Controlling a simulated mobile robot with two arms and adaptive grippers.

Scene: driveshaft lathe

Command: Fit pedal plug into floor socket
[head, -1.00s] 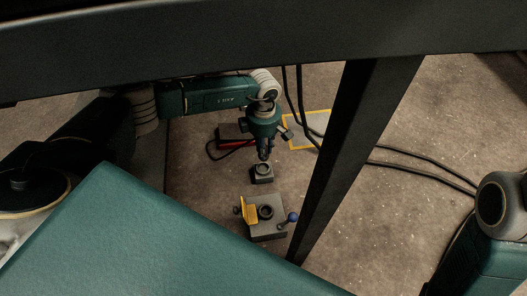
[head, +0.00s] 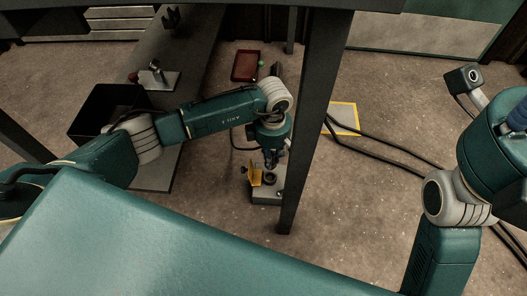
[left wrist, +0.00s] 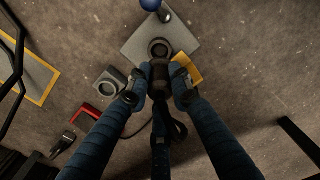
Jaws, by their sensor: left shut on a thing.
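My left gripper (left wrist: 159,94) is shut on a black plug (left wrist: 160,75), one blue finger on each side; a dark cable trails from it. In the left wrist view the plug's tip overlaps the near edge of the dark round socket (left wrist: 160,47) on a grey plate (left wrist: 134,45). I cannot tell whether it touches or is inserted. A yellow flap (left wrist: 187,68) stands beside the socket and a blue knob (left wrist: 150,4) is at the plate's far side. In the head view my left gripper (head: 271,163) is just above the socket plate (head: 266,198).
A small grey block with a round hole (left wrist: 109,85) and a red-edged pedal (left wrist: 88,115) lie left of the plate. A dark post (head: 312,130) stands close right of the left gripper. Black cables (head: 380,150) cross the floor by a yellow-edged panel (head: 344,118).

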